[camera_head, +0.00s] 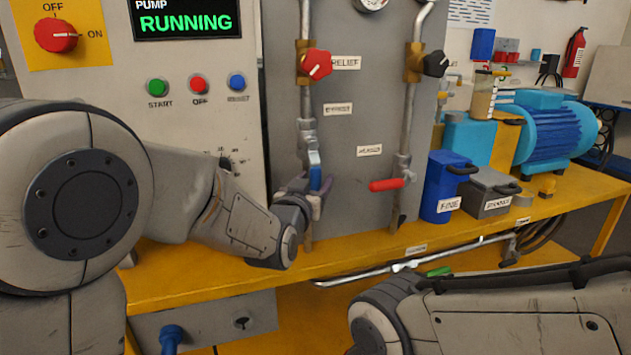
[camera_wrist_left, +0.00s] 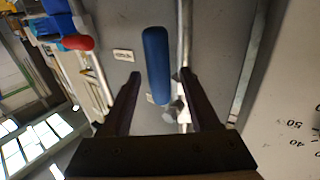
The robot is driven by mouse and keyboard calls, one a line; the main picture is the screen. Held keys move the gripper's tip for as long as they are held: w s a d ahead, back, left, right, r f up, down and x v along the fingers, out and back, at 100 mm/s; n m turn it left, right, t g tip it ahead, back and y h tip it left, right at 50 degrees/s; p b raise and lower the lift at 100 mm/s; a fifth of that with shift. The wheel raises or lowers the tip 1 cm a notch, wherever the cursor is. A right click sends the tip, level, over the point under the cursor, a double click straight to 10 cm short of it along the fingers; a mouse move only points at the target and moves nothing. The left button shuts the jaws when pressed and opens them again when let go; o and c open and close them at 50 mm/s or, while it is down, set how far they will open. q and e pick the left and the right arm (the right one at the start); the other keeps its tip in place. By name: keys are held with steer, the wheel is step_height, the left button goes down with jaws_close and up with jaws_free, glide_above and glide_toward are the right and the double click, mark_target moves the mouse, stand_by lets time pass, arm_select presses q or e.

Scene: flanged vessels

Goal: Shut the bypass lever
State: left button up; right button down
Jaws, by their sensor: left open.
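The bypass lever (camera_head: 315,171) has a blue handle and hangs downward from a valve on the left vertical pipe, below a label that seems to read bypass. My left gripper (camera_head: 321,187) is at the lever, partly hidden by its own wrist. My right gripper is outside the views.
A red lever (camera_head: 387,184) sits on the right pipe (camera_head: 405,130). A red knob (camera_head: 316,64) and a black knob (camera_head: 437,64) are above. A blue bin (camera_head: 443,185) and a grey box (camera_head: 490,192) stand right on the yellow bench (camera_head: 185,287).

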arm_select(q)
steer(key=shift+w+d, duration=0.15)
steer(key=shift+w, duration=0.3)
jaws_close()
stand_by(1.1)
